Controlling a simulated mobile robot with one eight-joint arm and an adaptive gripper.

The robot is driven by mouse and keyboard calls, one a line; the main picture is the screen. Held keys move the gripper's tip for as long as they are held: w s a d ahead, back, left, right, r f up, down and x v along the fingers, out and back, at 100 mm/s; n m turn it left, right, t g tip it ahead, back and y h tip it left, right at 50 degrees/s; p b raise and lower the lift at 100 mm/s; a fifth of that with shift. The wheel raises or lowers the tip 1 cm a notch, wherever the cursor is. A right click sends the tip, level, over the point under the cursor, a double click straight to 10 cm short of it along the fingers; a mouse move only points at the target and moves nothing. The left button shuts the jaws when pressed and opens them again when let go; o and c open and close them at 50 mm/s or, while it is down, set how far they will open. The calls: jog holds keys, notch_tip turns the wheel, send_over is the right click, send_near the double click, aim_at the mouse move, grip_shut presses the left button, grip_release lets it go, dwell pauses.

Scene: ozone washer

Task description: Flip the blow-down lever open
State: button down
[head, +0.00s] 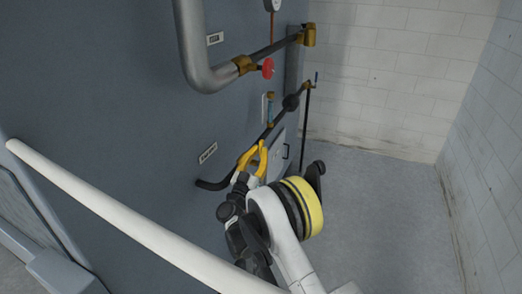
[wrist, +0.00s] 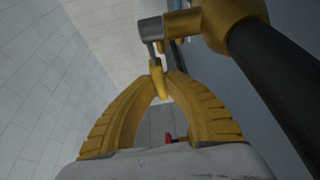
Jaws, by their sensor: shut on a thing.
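In the wrist view, the blow-down lever (wrist: 158,82) is a small yellow handle on a grey stem, joined to a brass valve (wrist: 232,22) on a thick black pipe (wrist: 275,85). The two yellow fingers of my gripper (wrist: 160,84) close in on the handle, and their tips are shut on it from both sides. In the head view, my gripper (head: 254,157) is at the low dark pipe (head: 215,184) along the blue-grey machine wall. There I cannot tell the lever apart from the yellow fingers.
A red valve handle (head: 268,68) sits on the pipe above. A small blue handle (head: 317,77) is at the far pipe end. A thick white rail (head: 120,222) crosses the front left. The grey floor (head: 375,205) to the right is clear up to the white block wall (head: 390,80).

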dwell(0.4)
jog(key=c, duration=1.4)
grip_release()
jog(key=shift+s, duration=0.1)
jog(key=v, duration=1.2)
